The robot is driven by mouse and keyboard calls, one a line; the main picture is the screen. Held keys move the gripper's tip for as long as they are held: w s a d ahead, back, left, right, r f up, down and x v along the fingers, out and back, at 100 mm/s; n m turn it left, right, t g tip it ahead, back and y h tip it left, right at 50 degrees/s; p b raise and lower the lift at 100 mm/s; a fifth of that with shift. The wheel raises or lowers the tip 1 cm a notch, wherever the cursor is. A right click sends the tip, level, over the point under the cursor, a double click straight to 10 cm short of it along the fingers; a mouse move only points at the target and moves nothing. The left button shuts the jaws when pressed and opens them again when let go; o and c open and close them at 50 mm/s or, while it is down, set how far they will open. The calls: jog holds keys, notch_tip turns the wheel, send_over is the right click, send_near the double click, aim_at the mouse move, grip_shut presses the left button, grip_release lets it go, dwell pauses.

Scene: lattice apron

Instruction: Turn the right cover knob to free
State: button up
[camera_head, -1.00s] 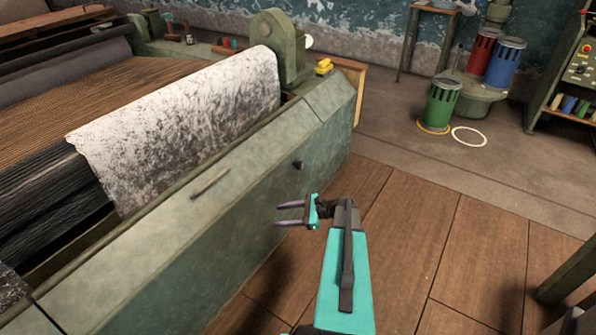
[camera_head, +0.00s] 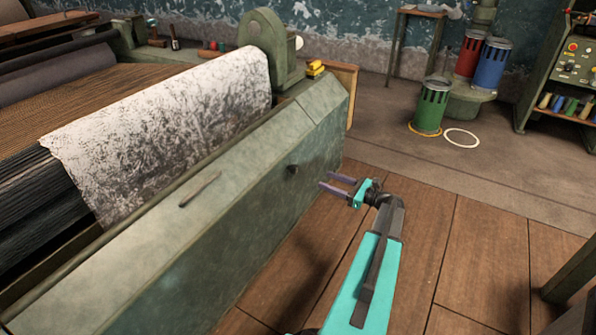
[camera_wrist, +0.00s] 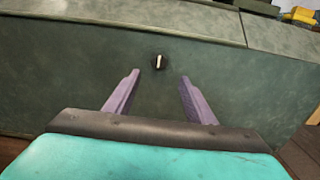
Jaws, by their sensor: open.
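The right cover knob (camera_head: 292,170) is a small dark round knob on the front face of the green machine cover (camera_head: 240,215). In the wrist view the knob (camera_wrist: 159,62) shows a pale upright mark, close to vertical. My gripper (camera_head: 325,181) is open, with its two purple fingers pointing at the cover face. In the head view it is to the right of the knob and apart from it. In the wrist view my gripper (camera_wrist: 157,76) has the knob centred just beyond and between its fingertips. Nothing is between the fingers.
A handle bar (camera_head: 200,189) lies on the cover's sloping top, left of the knob. A speckled white cloth (camera_head: 165,130) drapes over the loom behind. A yellow object (camera_head: 315,69) sits at the cover's far end. A green bin (camera_head: 431,106) stands on the floor beyond. The wooden floor around my arm is clear.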

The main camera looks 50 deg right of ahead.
aim_at(297, 170)
jog(key=b+x, duration=0.3)
jog(key=x, duration=1.1)
jog(key=shift+a+f, duration=0.1)
jog(key=shift+a, duration=0.05)
